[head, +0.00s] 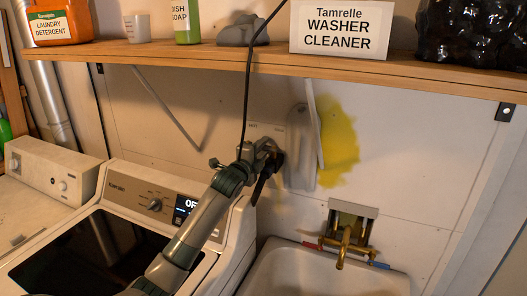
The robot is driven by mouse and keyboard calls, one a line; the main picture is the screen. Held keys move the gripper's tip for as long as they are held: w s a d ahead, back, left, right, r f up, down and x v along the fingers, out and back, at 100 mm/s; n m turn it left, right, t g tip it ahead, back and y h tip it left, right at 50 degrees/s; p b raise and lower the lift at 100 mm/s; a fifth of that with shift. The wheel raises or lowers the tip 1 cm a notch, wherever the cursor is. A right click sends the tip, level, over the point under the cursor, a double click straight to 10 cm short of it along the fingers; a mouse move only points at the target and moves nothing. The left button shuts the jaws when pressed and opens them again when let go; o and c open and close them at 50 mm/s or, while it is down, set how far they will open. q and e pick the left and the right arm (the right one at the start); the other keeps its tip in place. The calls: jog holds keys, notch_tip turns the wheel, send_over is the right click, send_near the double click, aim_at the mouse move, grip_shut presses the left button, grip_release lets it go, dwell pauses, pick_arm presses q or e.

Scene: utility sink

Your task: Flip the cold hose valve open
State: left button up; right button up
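My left gripper (270,172) is up against the back wall, above and left of the sink. Its dark fingers overlap the wall area just below the small hot and cold labels (266,127). The cold hose valve itself is hidden behind my gripper and wrist, so I cannot tell its position or whether my fingers touch it. The finger gap is too small and dark to read. My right gripper is not in view.
A washer (150,205) stands left below my arm. A sink (320,272) with a brass faucet (345,248) is at lower right. A grey hose (301,160) hangs right of my gripper. A wooden shelf (200,50) with bottles and boxes runs above. A black cable (247,90) hangs in front.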

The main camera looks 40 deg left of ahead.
pick_arm(q)
jog(key=shift+w, duration=0.2)
jog(key=shift+c, duration=0.7)
grip_shut()
